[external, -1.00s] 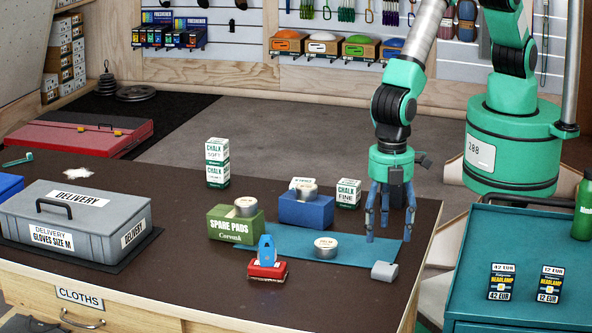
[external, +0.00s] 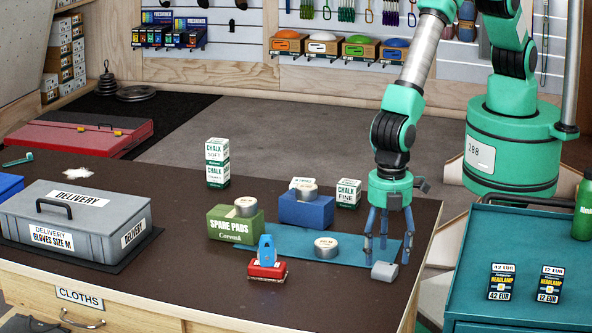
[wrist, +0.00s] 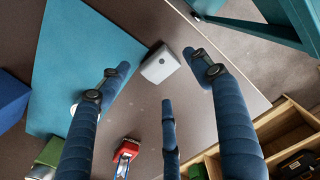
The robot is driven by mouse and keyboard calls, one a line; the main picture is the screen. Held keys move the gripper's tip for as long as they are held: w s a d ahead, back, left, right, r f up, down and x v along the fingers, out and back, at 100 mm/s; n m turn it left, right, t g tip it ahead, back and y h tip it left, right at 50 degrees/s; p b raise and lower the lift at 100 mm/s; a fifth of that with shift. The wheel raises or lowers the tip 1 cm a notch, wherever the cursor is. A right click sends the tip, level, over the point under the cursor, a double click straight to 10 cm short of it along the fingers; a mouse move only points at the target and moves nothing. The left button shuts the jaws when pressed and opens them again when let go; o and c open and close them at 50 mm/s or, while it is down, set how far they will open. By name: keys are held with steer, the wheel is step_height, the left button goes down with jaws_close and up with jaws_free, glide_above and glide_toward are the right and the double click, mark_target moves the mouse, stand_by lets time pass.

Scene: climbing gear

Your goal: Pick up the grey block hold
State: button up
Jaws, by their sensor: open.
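The grey block hold (external: 384,271) lies on the dark table near its right front edge, just off the corner of the teal mat. In the wrist view the grey block hold (wrist: 160,65) sits between and beyond the spread fingers, with no finger touching it. My gripper (external: 382,252) is open and empty, pointing down above the hold. In the wrist view my gripper (wrist: 160,75) shows its blue fingers spread wide apart.
On the teal mat (external: 285,240) stands a round tin (external: 325,247). A red and blue brush-like item (external: 267,268) lies left of the hold. A green spare pads box (external: 235,228) and a blue box (external: 306,212) stand behind. The right table edge is close.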

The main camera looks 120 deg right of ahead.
mark_target(385, 265)
steer(key=shift+f, duration=1.85)
steer(key=c, duration=1.3)
